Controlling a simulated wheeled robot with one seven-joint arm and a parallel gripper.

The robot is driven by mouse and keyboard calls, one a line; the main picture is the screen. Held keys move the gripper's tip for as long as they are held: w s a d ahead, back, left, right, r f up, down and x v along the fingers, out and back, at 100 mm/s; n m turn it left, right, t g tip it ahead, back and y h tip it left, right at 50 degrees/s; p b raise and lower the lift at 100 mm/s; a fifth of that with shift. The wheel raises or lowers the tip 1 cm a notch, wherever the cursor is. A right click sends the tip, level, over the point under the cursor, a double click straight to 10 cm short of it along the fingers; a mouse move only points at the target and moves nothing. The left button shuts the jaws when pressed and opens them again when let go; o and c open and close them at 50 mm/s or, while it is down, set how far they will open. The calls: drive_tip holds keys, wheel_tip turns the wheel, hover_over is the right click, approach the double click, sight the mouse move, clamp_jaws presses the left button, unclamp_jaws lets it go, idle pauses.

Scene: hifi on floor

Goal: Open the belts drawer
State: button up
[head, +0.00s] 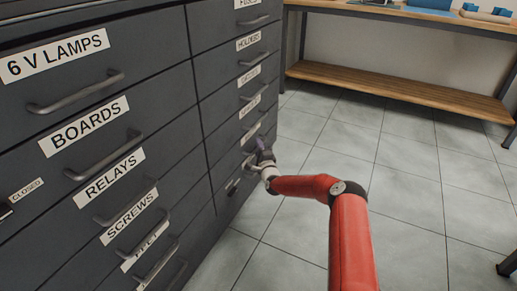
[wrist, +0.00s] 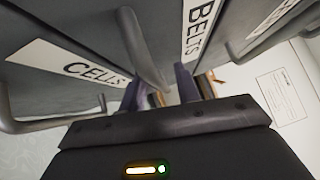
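The belts drawer carries a white BELTS label (wrist: 200,28) in the wrist view. Its grey bar handle (wrist: 146,52) is on the label's left side there. My gripper (wrist: 160,90) shows two dark purplish fingers standing apart, with the handle's lower end between them. I cannot tell whether a finger touches the handle. In the head view my gripper (head: 262,152) is small, close to the right column of the dark cabinet, near its lower drawers. It partly hides the drawer front there, and the label is too small to read. No drawer visibly sticks out.
A CELLS label (wrist: 92,68) and its handle (wrist: 50,123) lie beside the fingers. A left column of drawers, including BOARDS (head: 84,127), fills the left. A wooden workbench with a low shelf (head: 400,88) stands behind. The tiled floor (head: 410,190) at right is clear.

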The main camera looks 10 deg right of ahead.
clamp_jaws()
drive_tip(key=shift+s+d, duration=0.1)
drive_tip(key=s+d+b, duration=0.3)
drive_tip(key=s+d, duration=0.4)
drive_tip(key=d, duration=0.3)
drive_tip(key=s+d+b, duration=0.4)
drive_tip(key=s+d, duration=0.4)
drive_tip(key=d, duration=0.3)
drive_tip(key=shift+s, duration=0.15)
unclamp_jaws()
drive_tip(key=v, duration=0.7)
drive_tip(key=shift+s+p, duration=0.4)
